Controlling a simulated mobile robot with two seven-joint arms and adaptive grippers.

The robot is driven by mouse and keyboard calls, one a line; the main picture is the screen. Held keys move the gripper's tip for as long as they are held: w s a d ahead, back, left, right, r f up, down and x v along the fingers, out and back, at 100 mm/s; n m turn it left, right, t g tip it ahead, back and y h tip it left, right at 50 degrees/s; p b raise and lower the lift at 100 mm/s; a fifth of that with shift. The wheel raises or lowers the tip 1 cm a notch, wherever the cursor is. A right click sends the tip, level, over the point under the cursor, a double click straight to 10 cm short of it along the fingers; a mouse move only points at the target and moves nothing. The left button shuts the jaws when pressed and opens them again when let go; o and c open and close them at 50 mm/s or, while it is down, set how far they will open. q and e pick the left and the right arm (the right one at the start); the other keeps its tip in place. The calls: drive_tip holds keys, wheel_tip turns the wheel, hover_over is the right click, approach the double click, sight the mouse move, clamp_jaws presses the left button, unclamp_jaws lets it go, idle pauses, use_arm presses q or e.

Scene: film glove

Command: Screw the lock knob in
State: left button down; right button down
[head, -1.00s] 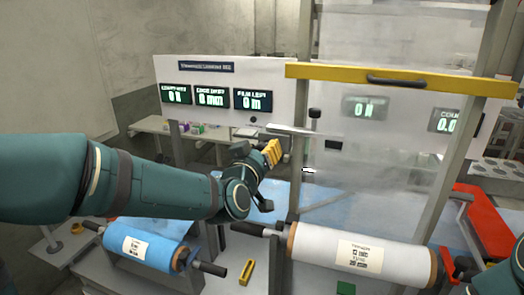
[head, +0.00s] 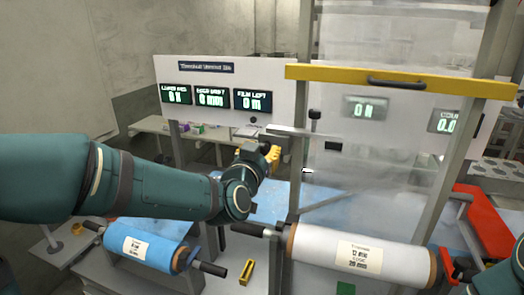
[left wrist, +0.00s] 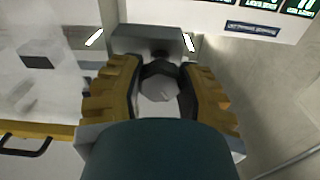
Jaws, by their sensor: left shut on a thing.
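My left gripper (head: 272,156) is at the upright frame post, beside a grey bracket. In the left wrist view its two yellow ribbed fingers (left wrist: 156,92) are shut on the lock knob (left wrist: 158,88), a dark knob with a pale grey, many-sided end face. The knob sits in front of a grey block (left wrist: 150,42); whether its thread is engaged is hidden. In the head view the knob is hidden by the gripper. My right gripper is not in view; only a bit of my right arm shows at the bottom right corner.
A white film roll (head: 362,256) and a blue roll (head: 145,245) lie in front. A yellow bar (head: 400,80) crosses the clear film at upper right. A small black knob (head: 315,114) stands on a post. A display panel (head: 212,75) is behind.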

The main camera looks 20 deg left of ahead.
use_arm(q)
drive_tip(key=m+p, duration=0.1)
drive_tip(key=m, duration=0.5)
drive_tip(key=shift+m, duration=0.3)
idle(0.5)
drive_tip(key=c, duration=0.5)
unclamp_jaws()
drive_tip(key=s, duration=0.7)
drive_tip(key=shift+s+a, duration=0.1)
drive_tip(key=shift+s, duration=0.15)
